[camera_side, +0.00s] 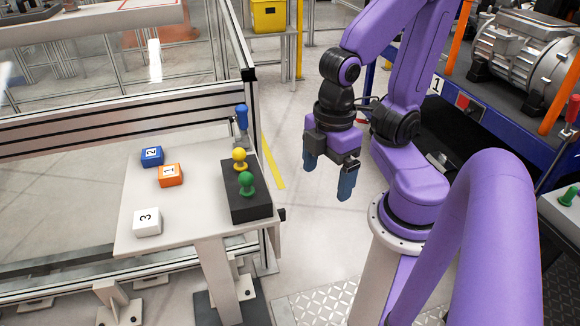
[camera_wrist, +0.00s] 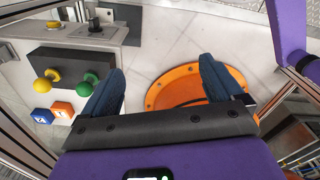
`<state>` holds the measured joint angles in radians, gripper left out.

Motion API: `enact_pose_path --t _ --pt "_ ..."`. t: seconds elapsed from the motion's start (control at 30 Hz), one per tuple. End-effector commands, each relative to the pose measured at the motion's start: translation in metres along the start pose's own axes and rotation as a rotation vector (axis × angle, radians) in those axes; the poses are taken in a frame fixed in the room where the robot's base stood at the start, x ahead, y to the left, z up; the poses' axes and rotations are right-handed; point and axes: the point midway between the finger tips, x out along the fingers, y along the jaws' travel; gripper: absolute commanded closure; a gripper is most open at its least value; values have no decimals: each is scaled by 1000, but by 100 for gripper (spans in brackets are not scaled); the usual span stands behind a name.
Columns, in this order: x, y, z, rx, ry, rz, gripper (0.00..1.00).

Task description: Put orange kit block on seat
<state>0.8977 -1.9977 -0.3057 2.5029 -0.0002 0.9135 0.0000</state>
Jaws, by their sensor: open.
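The orange kit block (camera_side: 170,175), marked 1, lies on the light table (camera_side: 185,235) between the blue block (camera_side: 152,156), marked 2, and the white block (camera_side: 147,222), marked 3. It also shows in the wrist view (camera_wrist: 62,110), at the lower left beside the blue block (camera_wrist: 42,115). My gripper (camera_side: 328,175) is open and empty, pointing down in the air to the right of the table, well away from the block. In the wrist view its two blue fingers (camera_wrist: 161,70) are spread apart. I cannot tell which surface is the seat.
A black box (camera_side: 250,201) with yellow (camera_side: 240,158) and green (camera_side: 247,182) knobs stands on the table's right side, between the blocks and my gripper. A blue-topped lever (camera_side: 242,118) stands behind it. A blue-framed machine stand (camera_side: 470,120) is at the right.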

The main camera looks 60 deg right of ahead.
Motion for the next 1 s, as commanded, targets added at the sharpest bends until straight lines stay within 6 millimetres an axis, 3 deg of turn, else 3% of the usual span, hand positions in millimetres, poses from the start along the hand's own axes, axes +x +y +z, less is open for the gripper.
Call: enact_pose_path --t 0.47,0.67,1.0 --pt "-2 3 -7 25 -1 -1 6" --pt "-13 28 -52 197 -4 2 6" --pt "-29 108 -148 621 -11 9 6"
